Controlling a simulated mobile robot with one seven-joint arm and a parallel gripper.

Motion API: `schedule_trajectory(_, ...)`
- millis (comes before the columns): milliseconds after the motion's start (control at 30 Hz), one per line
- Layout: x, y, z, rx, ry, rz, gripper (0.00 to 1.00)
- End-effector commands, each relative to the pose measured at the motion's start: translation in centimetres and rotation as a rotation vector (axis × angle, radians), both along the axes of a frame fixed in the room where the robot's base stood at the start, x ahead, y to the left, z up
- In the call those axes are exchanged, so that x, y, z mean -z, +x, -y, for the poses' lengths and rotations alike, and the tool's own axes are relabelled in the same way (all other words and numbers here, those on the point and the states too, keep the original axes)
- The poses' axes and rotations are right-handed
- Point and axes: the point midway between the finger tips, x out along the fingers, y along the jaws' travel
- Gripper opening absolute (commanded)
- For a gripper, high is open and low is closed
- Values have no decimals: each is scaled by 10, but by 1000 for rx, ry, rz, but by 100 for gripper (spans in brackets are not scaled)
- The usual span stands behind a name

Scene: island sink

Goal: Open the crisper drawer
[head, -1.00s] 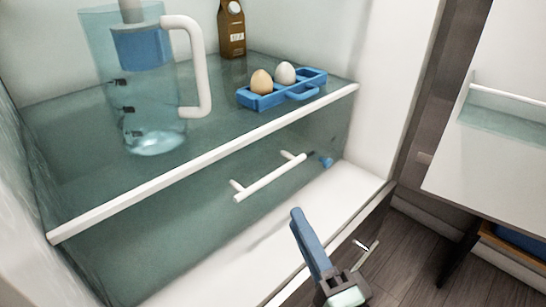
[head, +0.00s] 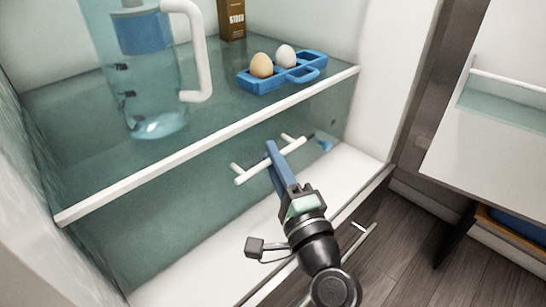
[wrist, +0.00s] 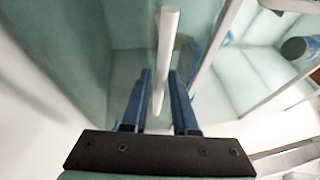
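The crisper drawer (head: 190,200) is a clear, greenish front below the shelf, and it looks shut. Its white bar handle (head: 252,174) runs across the front on two short posts. My gripper (head: 271,150) has blue fingers and reaches up to the handle, covering its middle in the head view. In the wrist view my gripper (wrist: 160,85) is open, with one finger on each side of the white handle (wrist: 166,45). A gap shows between the handle and the fingers, so I cannot see firm contact.
The shelf's white front edge (head: 215,141) lies above the handle. On the shelf stand a clear pitcher (head: 150,90), a blue egg tray (head: 284,72) with two eggs, and a brown carton (head: 231,18). The open fridge door (head: 500,110) is at right, over dark floor.

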Motion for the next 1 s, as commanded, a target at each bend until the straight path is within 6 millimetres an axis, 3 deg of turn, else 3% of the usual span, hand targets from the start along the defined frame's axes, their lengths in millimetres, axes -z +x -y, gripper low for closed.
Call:
schedule_trajectory(333, -1, 3, -2, 1, 0, 0, 25)
schedule_trajectory(467, -1, 3, -1, 1, 0, 0, 2)
schedule_trajectory(500, -1, 3, -1, 1, 0, 0, 0)
schedule_trajectory(1000, -1, 3, -1, 1, 0, 0, 0)
